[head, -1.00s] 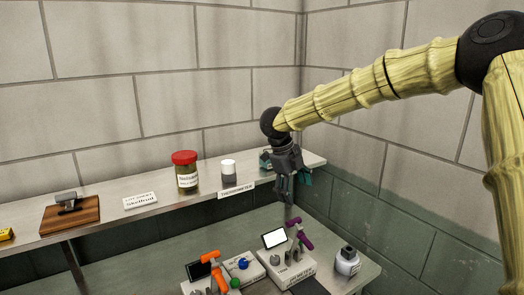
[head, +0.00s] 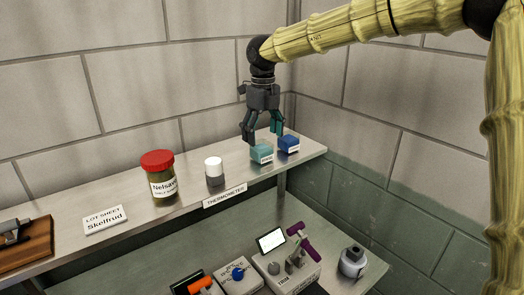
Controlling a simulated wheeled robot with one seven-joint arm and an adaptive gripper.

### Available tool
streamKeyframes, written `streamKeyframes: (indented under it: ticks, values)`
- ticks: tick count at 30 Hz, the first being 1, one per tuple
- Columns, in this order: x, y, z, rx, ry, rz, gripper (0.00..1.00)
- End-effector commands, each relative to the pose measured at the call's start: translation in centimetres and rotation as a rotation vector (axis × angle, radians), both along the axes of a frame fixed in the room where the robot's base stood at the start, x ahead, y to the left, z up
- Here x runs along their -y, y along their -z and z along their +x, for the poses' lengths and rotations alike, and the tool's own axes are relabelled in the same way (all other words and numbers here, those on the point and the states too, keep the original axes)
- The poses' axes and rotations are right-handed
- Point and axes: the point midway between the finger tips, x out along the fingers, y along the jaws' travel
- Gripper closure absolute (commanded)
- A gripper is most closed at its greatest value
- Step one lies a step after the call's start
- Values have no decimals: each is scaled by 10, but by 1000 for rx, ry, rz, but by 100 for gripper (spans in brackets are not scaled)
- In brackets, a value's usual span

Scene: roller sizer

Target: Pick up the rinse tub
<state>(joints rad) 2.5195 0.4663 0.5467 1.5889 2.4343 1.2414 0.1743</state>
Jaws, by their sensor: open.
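Two small labelled tubs sit at the right end of the upper shelf: a teal tub (head: 261,153) and a dark blue tub (head: 289,144) just behind and right of it. Their labels are too small to read, so I cannot tell which is the rinse tub. My gripper (head: 263,137) points down, open and empty, with its fingertips close above the teal tub. I cannot tell whether a finger touches it. Both tubs are largely in sight.
Left along the shelf (head: 130,229) stand a white-capped container (head: 214,171), a red-lidded jar (head: 158,177) and a lot sheet card (head: 105,219). A thermometer label (head: 225,196) is on the front edge. Instruments (head: 283,264) and a grey bottle (head: 353,262) stand on the lower bench.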

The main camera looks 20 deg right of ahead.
Motion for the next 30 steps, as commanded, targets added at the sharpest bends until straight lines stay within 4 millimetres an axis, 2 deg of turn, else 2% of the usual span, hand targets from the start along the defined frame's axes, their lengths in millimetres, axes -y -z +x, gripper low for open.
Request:
streamKeyframes:
  ticks: [8, 18, 27, 30]
  values:
    - [0, 17, 2, -6, -1, -2, 21]
    - [1, 56, 2, -5, -1, -2, 21]
    - [1, 61, 2, -3, -1, -1, 21]
    - [1, 61, 2, -3, -1, -1, 38]
